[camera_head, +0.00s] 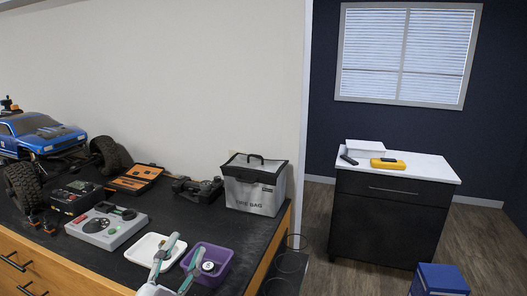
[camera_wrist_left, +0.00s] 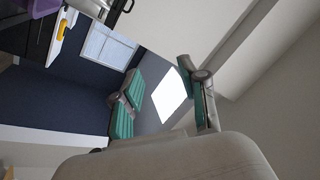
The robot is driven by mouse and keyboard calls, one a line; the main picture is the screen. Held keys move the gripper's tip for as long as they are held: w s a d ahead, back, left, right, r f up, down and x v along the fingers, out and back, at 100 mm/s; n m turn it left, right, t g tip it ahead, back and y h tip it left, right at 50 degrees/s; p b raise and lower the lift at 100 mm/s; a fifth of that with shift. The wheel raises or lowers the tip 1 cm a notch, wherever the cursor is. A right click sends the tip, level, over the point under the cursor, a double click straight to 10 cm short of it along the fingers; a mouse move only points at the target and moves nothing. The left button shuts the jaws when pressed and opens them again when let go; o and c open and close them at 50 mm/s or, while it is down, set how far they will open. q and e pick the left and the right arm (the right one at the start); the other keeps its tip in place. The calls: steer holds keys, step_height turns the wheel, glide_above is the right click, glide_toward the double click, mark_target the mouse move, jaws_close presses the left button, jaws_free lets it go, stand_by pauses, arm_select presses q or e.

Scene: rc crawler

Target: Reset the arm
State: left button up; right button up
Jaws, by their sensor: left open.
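My left gripper (camera_head: 178,266) shows at the bottom of the head view, its two green-padded fingers apart and nothing between them. It is in front of a white tray (camera_head: 145,250) and a purple bin (camera_head: 222,262) near the front edge of the black worktop, and its fingers overlap both in the picture. In the left wrist view the two green-padded fingers (camera_wrist_left: 165,100) stand wide apart and empty. I cannot tell how high above the worktop the gripper is. My right gripper is not in view.
On the worktop (camera_head: 150,222) stand a blue RC crawler (camera_head: 40,132), a grey controller box (camera_head: 106,226), an orange-edged case (camera_head: 135,178) and a grey fire bag (camera_head: 255,186). A dark cabinet (camera_head: 388,215) and a blue box (camera_head: 440,279) stand to the right, with open floor between.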

arm_select(q)
steer(key=s+a+f+n+g+y, duration=0.2)
steer(key=a+f+n+g+y, duration=0.15)
steer(key=f, duration=0.55)
steer(key=s+a+f+n+g+y, duration=0.2)
steer(key=s+f+g, duration=0.15)
steer(key=f, duration=0.55)
steer(key=s+f+n+g, duration=0.3)
steer(key=s+f+g, duration=0.7)
steer(key=s+f, duration=0.6)
step_height(320, 180, down, 25)
steer(key=s+g, duration=0.2)
steer(key=s, duration=0.1)
steer(key=s+a+f, duration=0.2)
steer(key=s+f, duration=0.6)
steer(key=s+a+f, duration=0.1)
steer(key=s+f, duration=0.7)
steer(key=shift+s+a+f+m+g+h, duration=0.15)
steer(key=shift+s+a+m+g+h, duration=0.1)
steer(key=shift+a+m+g+h, duration=0.15)
